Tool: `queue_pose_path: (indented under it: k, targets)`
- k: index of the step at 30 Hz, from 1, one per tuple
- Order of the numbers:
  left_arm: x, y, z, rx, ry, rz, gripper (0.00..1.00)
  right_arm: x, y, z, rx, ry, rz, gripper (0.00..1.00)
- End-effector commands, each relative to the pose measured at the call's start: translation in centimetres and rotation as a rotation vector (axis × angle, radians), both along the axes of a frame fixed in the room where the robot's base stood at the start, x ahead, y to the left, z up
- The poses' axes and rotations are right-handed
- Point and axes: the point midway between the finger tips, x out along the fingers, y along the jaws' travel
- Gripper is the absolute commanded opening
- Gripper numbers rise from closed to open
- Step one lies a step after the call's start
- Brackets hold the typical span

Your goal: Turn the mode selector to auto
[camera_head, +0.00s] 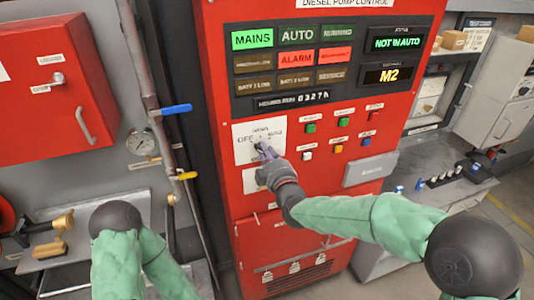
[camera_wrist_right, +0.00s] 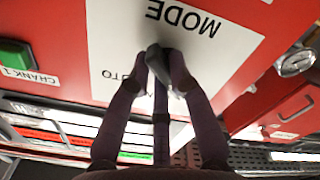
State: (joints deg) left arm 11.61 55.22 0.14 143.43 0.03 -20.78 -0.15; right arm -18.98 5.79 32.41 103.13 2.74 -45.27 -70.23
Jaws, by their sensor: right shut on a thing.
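The mode selector is a small dark knob on a white label plate (camera_head: 244,146) on the red panel's left side. In the head view the knob is mostly hidden by my right gripper (camera_head: 263,154), whose fingertips are at it. In the wrist view my right gripper (camera_wrist_right: 163,68) is shut on the grey knob (camera_wrist_right: 154,57), under the upside-down word MODE. Part of the AUTO marking shows beside the fingers; the knob's exact pointing is hard to tell. The status display (camera_head: 398,43) reads NOT IN AUTO and the AUTO lamp (camera_head: 297,35) is dark. My left gripper is out of view.
The MAINS lamp (camera_head: 252,39) is green and the ALARM lamp (camera_head: 296,58) red. Several small buttons, including a green one (camera_head: 311,128), lie right of the selector. A pipe with a blue lever (camera_head: 175,109) and a yellow lever (camera_head: 183,176) stands left of the panel.

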Motion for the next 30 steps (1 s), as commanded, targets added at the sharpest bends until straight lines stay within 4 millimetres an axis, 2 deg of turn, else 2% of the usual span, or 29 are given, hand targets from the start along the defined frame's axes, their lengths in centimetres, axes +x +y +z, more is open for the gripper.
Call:
queue_pose_path:
  k: [11, 30]
  targets:
    - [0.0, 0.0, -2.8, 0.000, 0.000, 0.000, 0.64, 0.0, 0.0, -0.5, 0.174, 0.054, 0.000, 0.00]
    - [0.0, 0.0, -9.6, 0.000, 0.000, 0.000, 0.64, 0.0, 0.3, -0.9, 0.745, 0.240, 0.001, 0.00]
